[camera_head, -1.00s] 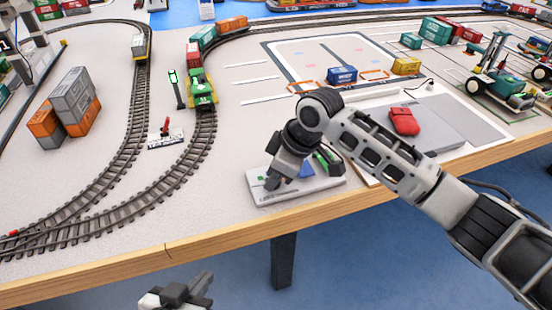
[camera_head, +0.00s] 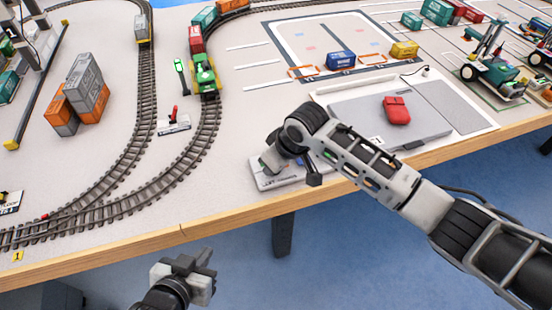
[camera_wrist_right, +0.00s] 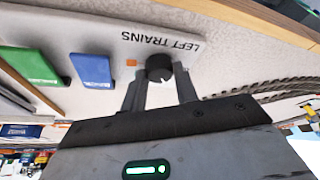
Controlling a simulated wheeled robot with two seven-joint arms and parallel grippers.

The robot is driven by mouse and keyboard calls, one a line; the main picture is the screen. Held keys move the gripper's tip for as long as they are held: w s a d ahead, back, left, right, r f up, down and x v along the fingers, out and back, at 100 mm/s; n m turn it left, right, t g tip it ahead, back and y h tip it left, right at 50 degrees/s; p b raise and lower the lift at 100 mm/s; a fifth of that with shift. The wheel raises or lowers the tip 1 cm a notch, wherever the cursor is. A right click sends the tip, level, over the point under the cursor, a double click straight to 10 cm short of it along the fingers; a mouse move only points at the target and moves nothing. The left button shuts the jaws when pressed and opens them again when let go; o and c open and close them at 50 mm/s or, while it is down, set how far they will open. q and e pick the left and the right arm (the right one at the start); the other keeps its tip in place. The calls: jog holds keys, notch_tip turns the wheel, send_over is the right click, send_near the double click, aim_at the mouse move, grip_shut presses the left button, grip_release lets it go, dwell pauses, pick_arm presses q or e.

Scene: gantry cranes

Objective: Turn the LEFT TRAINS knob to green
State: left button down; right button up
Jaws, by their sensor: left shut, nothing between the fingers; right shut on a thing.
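The control panel (camera_head: 262,184) is a pale box near the table's front edge, mostly covered by my right arm in the head view. In the right wrist view, the panel (camera_wrist_right: 50,18) carries the upside-down words LEFT TRAINS (camera_wrist_right: 160,43). The black LEFT TRAINS knob (camera_wrist_right: 158,67) is beside them, with an orange mark (camera_wrist_right: 131,63) next to it. My right gripper (camera_wrist_right: 159,83) is shut on the knob, one finger on each side. No green mark by the knob is visible. My left gripper (camera_head: 206,262) is shut and empty, low in front of the table.
A blue button (camera_wrist_right: 91,71) and a green button (camera_wrist_right: 30,66) are on the same panel. A green locomotive (camera_head: 204,75) stands on the track beside a signal (camera_head: 181,77) lit green. A grey board with a red pouch (camera_head: 396,110) lies right of the panel.

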jog(key=o, duration=1)
jog(key=shift+c, duration=0.2)
jog(key=v, duration=1.6)
jog(key=shift+p, duration=0.45)
